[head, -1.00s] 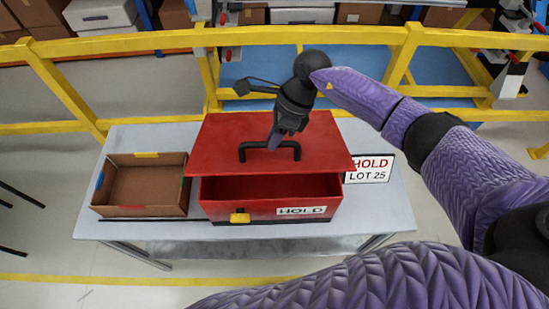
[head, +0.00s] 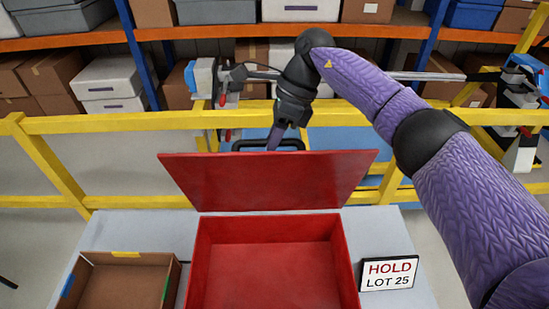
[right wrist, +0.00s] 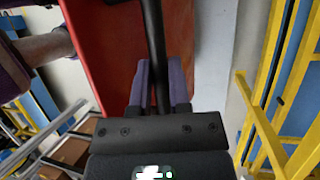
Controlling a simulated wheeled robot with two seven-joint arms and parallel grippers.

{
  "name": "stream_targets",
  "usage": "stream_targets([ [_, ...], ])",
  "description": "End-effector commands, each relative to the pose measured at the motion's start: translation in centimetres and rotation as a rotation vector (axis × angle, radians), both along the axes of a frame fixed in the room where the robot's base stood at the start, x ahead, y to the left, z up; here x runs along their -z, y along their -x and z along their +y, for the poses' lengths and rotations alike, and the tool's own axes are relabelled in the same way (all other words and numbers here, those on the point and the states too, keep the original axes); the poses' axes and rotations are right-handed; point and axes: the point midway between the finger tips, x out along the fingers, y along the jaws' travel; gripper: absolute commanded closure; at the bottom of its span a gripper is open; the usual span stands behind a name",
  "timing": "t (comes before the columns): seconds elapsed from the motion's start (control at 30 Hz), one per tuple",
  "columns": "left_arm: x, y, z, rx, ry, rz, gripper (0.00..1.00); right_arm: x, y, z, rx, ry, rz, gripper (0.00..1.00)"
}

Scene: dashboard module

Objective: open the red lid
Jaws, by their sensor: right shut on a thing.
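The red lid (head: 268,182) stands raised at the back of the red box (head: 205,262), tilted well up, with its underside toward the head camera. The box below is open and its visible inside looks empty. My right gripper (head: 274,140) is behind the lid's upper edge, shut on the black lid handle (head: 292,144). In the right wrist view, the purple fingers of my right gripper (right wrist: 161,85) close around the black handle bar (right wrist: 153,30), beside the red lid (right wrist: 105,50). My left gripper is not in view.
A brown cardboard tray (head: 120,290) stands left of the box on the grey table (head: 215,220). A HOLD LOT 25 sign (head: 389,273) stands on the right. A yellow rail (head: 90,124) runs behind the table, with loaded shelves (head: 200,32) beyond.

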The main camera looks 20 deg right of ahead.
Motion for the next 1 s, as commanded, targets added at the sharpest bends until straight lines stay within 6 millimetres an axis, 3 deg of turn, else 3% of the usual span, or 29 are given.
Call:
stream_targets([
  [0.03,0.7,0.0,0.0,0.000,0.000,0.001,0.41,0.7,-0.3,-0.2,0.004,0.008,0.006,1.00],
  [0.3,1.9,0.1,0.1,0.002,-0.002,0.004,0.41,0.6,-1.8,-0.6,0.001,0.009,0.007,1.00],
  [0.93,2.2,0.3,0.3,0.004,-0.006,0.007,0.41,0.6,-2.3,-0.8,0.001,0.007,0.010,1.00],
  [0.97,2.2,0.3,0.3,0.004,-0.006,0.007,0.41,0.6,-2.3,-0.8,0.001,0.007,0.010,0.73],
  [1.0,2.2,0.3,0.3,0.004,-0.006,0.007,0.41,0.5,-2.3,-0.8,0.001,0.006,0.009,0.64],
])
